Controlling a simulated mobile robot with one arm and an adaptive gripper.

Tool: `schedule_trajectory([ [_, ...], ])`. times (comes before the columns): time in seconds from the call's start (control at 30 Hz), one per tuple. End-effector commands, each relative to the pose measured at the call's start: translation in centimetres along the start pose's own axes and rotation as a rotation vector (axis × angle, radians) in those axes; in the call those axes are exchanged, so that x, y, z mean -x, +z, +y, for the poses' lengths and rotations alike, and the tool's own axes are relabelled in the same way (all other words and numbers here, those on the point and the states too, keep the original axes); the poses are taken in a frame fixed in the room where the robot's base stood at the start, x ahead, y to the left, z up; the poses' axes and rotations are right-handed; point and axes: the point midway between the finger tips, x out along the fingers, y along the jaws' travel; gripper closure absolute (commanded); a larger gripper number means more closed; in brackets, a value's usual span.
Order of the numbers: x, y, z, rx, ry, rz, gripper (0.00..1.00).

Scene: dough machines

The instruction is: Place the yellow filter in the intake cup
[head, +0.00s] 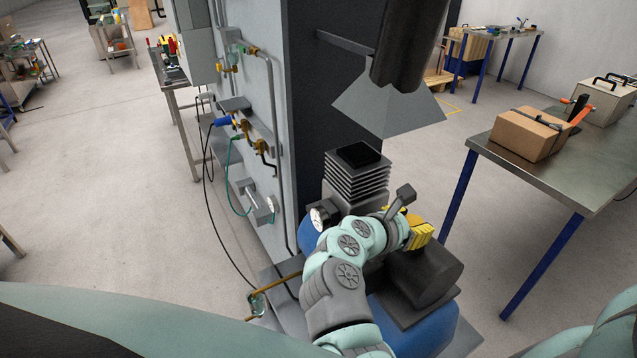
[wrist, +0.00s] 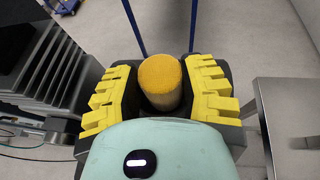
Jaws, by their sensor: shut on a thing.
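The yellow filter (wrist: 161,80) is a short cylinder with an orange-yellow end face, seen in the wrist view between the ridged yellow finger pads. My gripper (wrist: 160,92) is shut on it. In the head view my gripper (head: 418,232) is beside the compressor, above a dark cylindrical motor (head: 428,272). I cannot make out the filter apart from the yellow pads there. I cannot pick out the intake cup for certain in either view; it may be hidden by my arm or gripper.
The finned compressor block (head: 357,175) stands left of my gripper and shows in the wrist view (wrist: 45,70). A grey cabinet (head: 262,130) with hoses and a dark hanging pipe (head: 410,45) are behind. A metal table (head: 575,160) with a cardboard box (head: 528,135) stands right. Floor between is clear.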

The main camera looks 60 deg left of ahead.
Motion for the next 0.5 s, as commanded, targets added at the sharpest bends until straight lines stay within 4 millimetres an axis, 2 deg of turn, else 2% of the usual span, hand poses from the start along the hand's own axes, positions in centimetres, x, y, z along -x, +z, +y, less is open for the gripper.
schedule_trajectory([
  [0.33,-0.11,-0.47,0.1,0.0,0.004,0.0,0.75],
  [0.37,-0.06,-0.36,0.1,0.0,0.004,0.0,0.53],
  [0.5,-0.05,-0.29,0.08,0.001,0.003,-0.001,0.39],
])
